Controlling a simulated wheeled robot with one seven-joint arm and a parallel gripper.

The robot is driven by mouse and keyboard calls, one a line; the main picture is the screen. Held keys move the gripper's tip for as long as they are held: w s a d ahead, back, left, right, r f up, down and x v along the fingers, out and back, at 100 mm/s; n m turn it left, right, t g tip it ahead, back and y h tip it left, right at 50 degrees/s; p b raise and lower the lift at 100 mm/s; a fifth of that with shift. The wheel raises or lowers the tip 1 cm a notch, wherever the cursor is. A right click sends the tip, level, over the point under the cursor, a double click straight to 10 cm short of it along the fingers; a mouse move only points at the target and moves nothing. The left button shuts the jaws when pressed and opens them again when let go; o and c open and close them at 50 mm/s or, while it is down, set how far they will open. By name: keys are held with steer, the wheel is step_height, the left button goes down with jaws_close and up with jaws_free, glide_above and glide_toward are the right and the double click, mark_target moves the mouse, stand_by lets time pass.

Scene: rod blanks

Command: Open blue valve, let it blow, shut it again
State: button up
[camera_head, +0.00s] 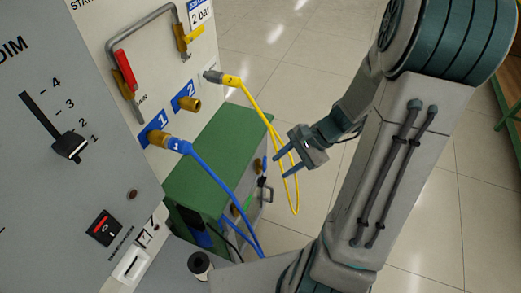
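My gripper (281,163) is in the middle of the view, its two bluish fingers apart and pointing left, with nothing between them. It appears in front of or beside the hanging yellow hose (258,105); the depth gap is unclear. No clearly blue valve handle shows. A valve with a red lever (126,69) and one with a yellow-orange lever (190,36) sit on the pale panel at upper left. A blue hose (214,183) is plugged into port 1.
Brass port 2 (189,103) is empty. A grey panel with a black slider (71,146) and a red switch (104,228) fills the left. The tiled floor (330,50) behind my gripper is clear. A green frame (507,110) stands at the right edge.

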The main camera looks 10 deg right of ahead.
mark_target(266, 161)
steer(key=w+d+f+m+t+y+b, duration=0.25)
steer(key=w+d+f+m+t, duration=0.25)
steer(key=d+f+m+t, duration=0.4)
steer(key=w+a+f, duration=0.2)
steer(key=a, duration=0.1)
steer(key=w+a+f+m+g, duration=0.1)
steer(key=w+a+f, duration=0.1)
steer(key=w+a, duration=0.1)
steer(key=w+a+f+m+g, duration=0.1)
steer(key=w+a+f, duration=0.1)
steer(key=a, duration=0.3)
steer(key=shift+w+a, duration=0.2)
steer(key=shift+w, duration=0.15)
jaws_close()
